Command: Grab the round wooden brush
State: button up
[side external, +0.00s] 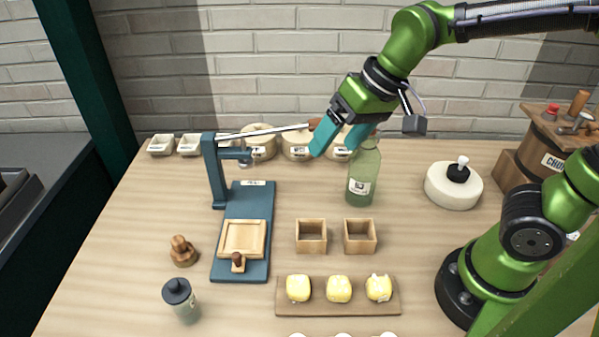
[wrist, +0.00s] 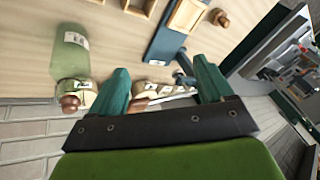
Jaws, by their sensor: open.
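A small round brown wooden piece with a knob on top (side external: 183,250) stands upright on the table at the left, beside the blue press; it looks like the wooden brush, though I cannot make out bristles. It also shows at the top of the wrist view (wrist: 220,18). My gripper (side external: 338,140) is open and empty, with teal fingers pointing down, high over the back middle of the table. It is well to the right of the wooden piece and behind it. In the wrist view my two fingers (wrist: 162,68) are spread apart.
The blue press (side external: 244,205) has a long lever whose wooden handle (side external: 313,123) ends near my gripper. A green bottle (side external: 362,180) stands close below it. Two wooden boxes (side external: 311,249), a yellow-block board (side external: 338,309) and a dark-capped jar (side external: 181,300) stand in front.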

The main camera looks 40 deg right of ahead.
jog(key=w+a+f+n+g+h, duration=0.1)
jog(key=w+a+f+n+g, duration=0.15)
jog(key=w+a, duration=0.85)
jog(key=m+h, duration=0.2)
send_near(177, 240)
jog(key=f, duration=0.4)
jog(key=w+f, duration=0.1)
jog(key=f, duration=0.3)
jog(key=w+f, duration=0.1)
jog(key=f, duration=0.3)
jog(key=shift+f, duration=0.25)
jog(key=c, duration=1.1)
